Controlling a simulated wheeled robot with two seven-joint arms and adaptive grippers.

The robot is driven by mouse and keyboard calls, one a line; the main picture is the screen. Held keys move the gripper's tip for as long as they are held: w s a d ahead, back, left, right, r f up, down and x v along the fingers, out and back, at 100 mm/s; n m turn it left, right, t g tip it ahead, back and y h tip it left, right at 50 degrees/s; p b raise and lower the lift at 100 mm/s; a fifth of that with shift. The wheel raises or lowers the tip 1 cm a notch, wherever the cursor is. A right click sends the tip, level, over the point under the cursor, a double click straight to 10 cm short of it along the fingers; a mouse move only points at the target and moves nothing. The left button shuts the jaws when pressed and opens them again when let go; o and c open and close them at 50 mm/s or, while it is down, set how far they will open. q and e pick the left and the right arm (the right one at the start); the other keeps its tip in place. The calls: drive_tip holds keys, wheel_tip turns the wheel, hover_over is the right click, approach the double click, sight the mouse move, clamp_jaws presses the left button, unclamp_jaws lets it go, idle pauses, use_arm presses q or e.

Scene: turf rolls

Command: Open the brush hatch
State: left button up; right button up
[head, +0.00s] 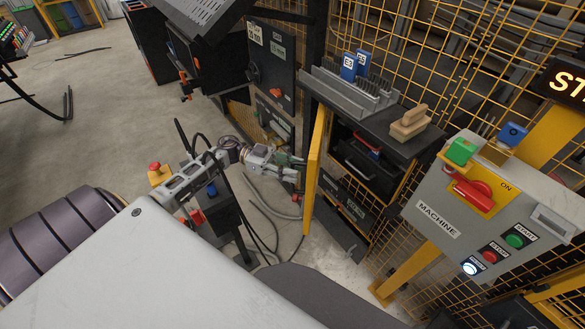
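The yellow hatch panel (314,165) stands almost edge-on at the left side of a dark cabinet. It is swung out from the cabinet front, so the dark compartment (362,150) to its right shows. My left gripper (299,168) is at the left face of the panel, very close to it. I cannot tell whether it touches the panel. Its fingers are small and partly overlapped by other parts, so their opening is unclear. My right gripper is not in view.
A wooden brush (410,122) and a grey rack with blue tags (350,92) stand on the cabinet top. A grey machine control box (490,205) is at the right. Yellow mesh fencing (480,60) is behind. Cables (265,215) hang near the floor below my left gripper.

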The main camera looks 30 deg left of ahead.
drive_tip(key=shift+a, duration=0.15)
use_arm(q)
drive_tip(key=shift+c, duration=0.6)
clamp_jaws()
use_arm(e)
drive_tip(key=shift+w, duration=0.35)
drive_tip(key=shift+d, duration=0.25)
use_arm(q)
drive_tip(key=shift+a, duration=0.1)
